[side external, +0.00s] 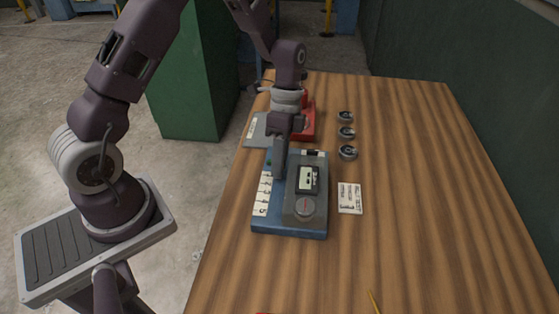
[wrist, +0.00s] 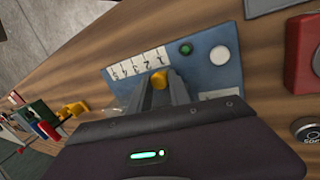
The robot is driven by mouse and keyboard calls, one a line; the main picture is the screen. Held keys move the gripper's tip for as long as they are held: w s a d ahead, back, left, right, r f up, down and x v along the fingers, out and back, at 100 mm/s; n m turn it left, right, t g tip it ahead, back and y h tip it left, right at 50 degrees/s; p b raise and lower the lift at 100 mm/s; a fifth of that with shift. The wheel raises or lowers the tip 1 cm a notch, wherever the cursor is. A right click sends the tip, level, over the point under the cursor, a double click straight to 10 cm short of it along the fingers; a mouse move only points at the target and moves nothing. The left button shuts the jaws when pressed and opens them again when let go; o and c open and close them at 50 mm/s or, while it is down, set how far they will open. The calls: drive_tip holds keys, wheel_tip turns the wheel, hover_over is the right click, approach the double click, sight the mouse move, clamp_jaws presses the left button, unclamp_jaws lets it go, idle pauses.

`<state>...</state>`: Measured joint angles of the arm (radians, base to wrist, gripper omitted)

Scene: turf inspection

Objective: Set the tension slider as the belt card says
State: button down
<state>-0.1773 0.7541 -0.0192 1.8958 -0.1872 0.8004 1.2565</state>
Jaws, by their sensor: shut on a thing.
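The blue tension unit (side external: 262,224) lies on the wooden table, with a grey housing on its right part. Its number strip (side external: 263,195) runs 1 to 5 away from the far end; it also shows in the wrist view (wrist: 137,62). The orange slider knob (wrist: 158,79) sits about level with the 2, though the angle makes this uncertain. My gripper (wrist: 163,92) is shut on the knob. In the side view my gripper (side external: 279,174) hides the knob. The white belt card (side external: 350,198) lies right of the unit; its large digit looks like 3.
A red device (side external: 307,122) and a grey plate (side external: 258,130) lie beyond the unit. A yellow pencil (side external: 375,302) lies at the front. The table's right side is clear.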

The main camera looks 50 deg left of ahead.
sight(274, 197)
idle(0.4)
drive_tip(key=s+d, duration=0.3)
drive_tip(key=shift+s+d, duration=0.35)
drive_tip(key=c, duration=1.2)
unclamp_jaws()
drive_tip(key=shift+c, duration=0.2)
drive_tip(key=v, duration=0.7)
